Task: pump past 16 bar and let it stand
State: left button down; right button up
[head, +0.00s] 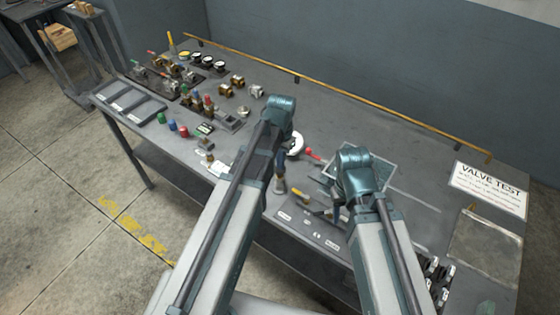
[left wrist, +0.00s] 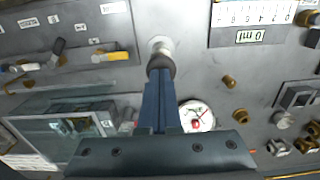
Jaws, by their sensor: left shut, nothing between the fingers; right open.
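A round white pressure gauge (head: 296,145) is partly hidden behind my left wrist; in the left wrist view its dial (left wrist: 197,115) shows a red needle and hub, but the reading is too small to tell. My left gripper (head: 280,172) is shut and empty. It points down at a dark-collared post with a pale metal end (left wrist: 161,45); I cannot tell whether the fingertips touch it. A lever with a red knob (head: 310,152) lies right of the gauge. My right gripper (head: 337,212) is open, low over the bench and partly hidden by its own wrist.
A clear panelled box (head: 378,172) stands behind my right wrist. Valves and fittings (head: 205,103) crowd the bench's left side. A sign reading VALVE TEST (head: 490,188) and a grey tray (head: 485,245) lie right. A yellow rail (head: 370,108) runs along the back.

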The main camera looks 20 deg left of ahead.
pick_arm(q)
notch_tip(320, 180, up, 12)
jog(key=p, duration=1.1)
pick_arm(e)
notch_tip(320, 180, up, 12)
pick_arm(q)
jog(key=shift+w, duration=0.1)
pick_arm(e)
jog(key=shift+a, duration=0.1)
pick_arm(q)
jog(key=r+p, duration=0.3)
jog(key=shift+s+d+r+p, duration=0.15)
jog(key=shift+s+r+p, duration=0.05)
jog(key=shift+r+p, duration=0.1)
pick_arm(e)
notch_tip(320, 180, up, 4)
jog(key=shift+s+f, duration=0.15)
jog(key=shift+f, duration=0.1)
pick_arm(q)
jog(key=shift+f, duration=0.2)
pick_arm(e)
jog(key=shift+f, duration=0.15)
pick_arm(q)
notch_tip(320, 180, down, 14)
jog(key=b, duration=1.4)
jog(key=shift+r, duration=0.1)
pick_arm(e)
notch_tip(320, 180, down, 14)
